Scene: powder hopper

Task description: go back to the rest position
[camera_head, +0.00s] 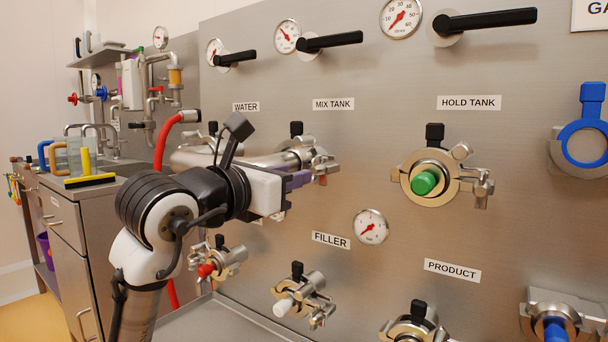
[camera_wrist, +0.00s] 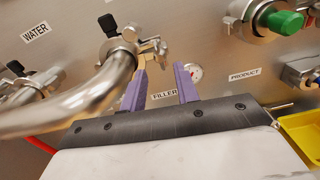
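My gripper (camera_head: 298,180) is raised in front of the steel panel (camera_head: 345,270), just below the steel pipe (camera_head: 285,160) at the MIX TANK port. In the wrist view its two purple fingers (camera_wrist: 160,88) stand apart with nothing between them. The pipe also shows in the wrist view (camera_wrist: 85,102), passing to the left of the fingers. The port's clamp (camera_head: 322,168) is close beyond the fingertips; I cannot tell whether they touch it. The clamp also shows in the wrist view (camera_wrist: 155,47). My arm partly hides the pipe in the head view.
Capped ports, such as the green-capped one (camera_head: 424,182), and valve handles (camera_head: 485,20) stick out from the panel. A red hose (camera_head: 163,140) runs behind my arm. A steel counter (camera_head: 75,200) with a yellow squeegee (camera_head: 88,180) stands left. A yellow bin (camera_wrist: 303,132) shows at lower right.

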